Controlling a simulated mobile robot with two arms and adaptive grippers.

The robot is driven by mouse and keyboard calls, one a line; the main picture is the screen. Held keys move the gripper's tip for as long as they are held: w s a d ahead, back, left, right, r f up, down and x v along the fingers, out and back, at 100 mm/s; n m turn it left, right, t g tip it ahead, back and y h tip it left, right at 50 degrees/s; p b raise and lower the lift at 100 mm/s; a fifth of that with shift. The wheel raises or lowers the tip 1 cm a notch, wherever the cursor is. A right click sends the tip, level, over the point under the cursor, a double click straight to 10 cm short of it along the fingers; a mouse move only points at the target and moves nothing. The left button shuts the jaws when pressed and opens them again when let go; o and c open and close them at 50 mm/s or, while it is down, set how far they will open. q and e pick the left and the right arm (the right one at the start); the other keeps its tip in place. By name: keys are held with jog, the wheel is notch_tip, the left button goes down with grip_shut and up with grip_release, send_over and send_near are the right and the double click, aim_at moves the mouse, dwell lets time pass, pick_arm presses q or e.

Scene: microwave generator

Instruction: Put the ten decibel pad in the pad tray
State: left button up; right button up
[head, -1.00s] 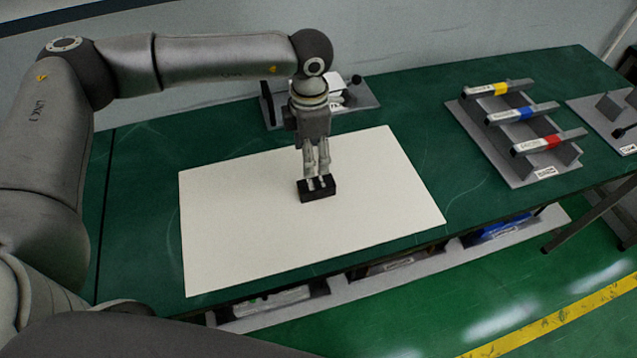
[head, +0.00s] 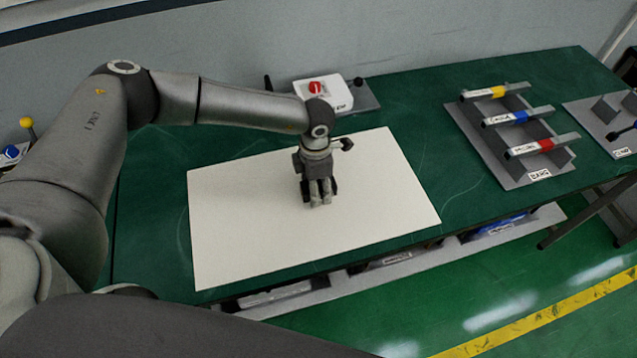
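My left gripper (head: 320,195) points down over the white sheet (head: 400,200) near its middle. Dark parts show on both sides of its fingers. I cannot tell whether these are a dark block or the gripper itself, nor whether the fingers are shut on anything. I cannot make out which thing is the ten decibel pad. Grey trays or bins sit below the table's front edge, one at left (head: 280,296), one in the middle (head: 397,259) and one at right holding something blue (head: 498,226). Their labels are unreadable, so I cannot tell which is the pad tray. My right gripper is not in view.
A rack (head: 505,165) holds yellow-, blue- and red-banded bars at right. A grey fixture (head: 590,112) stands at the far right. A white box with a red knob (head: 322,92) stands behind the sheet. The green table (head: 145,215) is clear at left.

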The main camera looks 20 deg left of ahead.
pick_arm(q)
jog(key=shift+f, duration=0.2)
jog(key=c, duration=1.2)
jog(key=shift+r, duration=0.1)
jog(key=shift+c, duration=0.2)
